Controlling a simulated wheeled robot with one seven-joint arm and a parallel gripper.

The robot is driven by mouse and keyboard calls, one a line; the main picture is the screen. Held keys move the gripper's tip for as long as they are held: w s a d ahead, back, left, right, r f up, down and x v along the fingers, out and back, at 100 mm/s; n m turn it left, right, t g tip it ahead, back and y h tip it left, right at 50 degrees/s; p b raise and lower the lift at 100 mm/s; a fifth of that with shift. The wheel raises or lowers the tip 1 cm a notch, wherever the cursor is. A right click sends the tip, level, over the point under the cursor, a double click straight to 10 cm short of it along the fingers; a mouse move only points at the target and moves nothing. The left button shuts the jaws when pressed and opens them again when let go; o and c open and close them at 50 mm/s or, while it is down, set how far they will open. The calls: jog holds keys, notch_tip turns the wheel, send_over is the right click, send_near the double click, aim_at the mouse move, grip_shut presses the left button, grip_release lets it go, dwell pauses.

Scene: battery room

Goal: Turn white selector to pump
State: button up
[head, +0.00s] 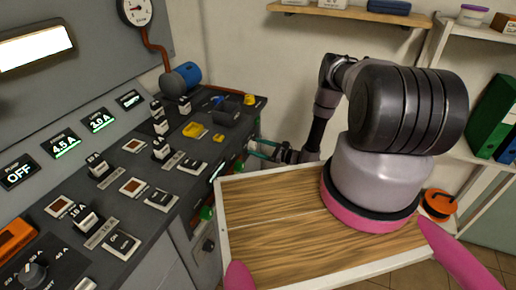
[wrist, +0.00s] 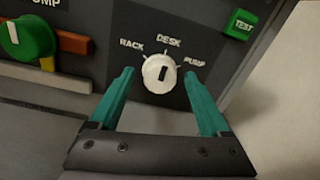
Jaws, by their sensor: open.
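The white selector (wrist: 159,74) is a round knob on a dark panel in the wrist view, with the labels RACK, DESK and PUMP around its top. Its dark mark stands nearly upright, towards DESK; PUMP is to the right. My gripper (wrist: 159,72) is open, with one teal finger to the left of the knob and the other to the right. Gaps show on both sides in the picture; I cannot tell how far off the fingers are in depth. In the head view my gripper (head: 262,149) is at the console's right side, and the selector is not visible there.
A green-handled knob (wrist: 27,38) is at the left of the wrist view, and a green TEST button (wrist: 240,24) is at upper right. In the head view a wooden-topped surface (head: 270,235) lies below my arm. The console (head: 190,190) carries several switches.

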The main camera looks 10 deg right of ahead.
grip_shut()
jog(key=shift+m, duration=0.4)
jog(key=m, duration=0.5)
jog(key=shift+d+m, duration=0.1)
jog(key=shift+m, duration=0.2)
jog(key=m, duration=0.5)
jog(key=shift+m, duration=0.3)
grip_release()
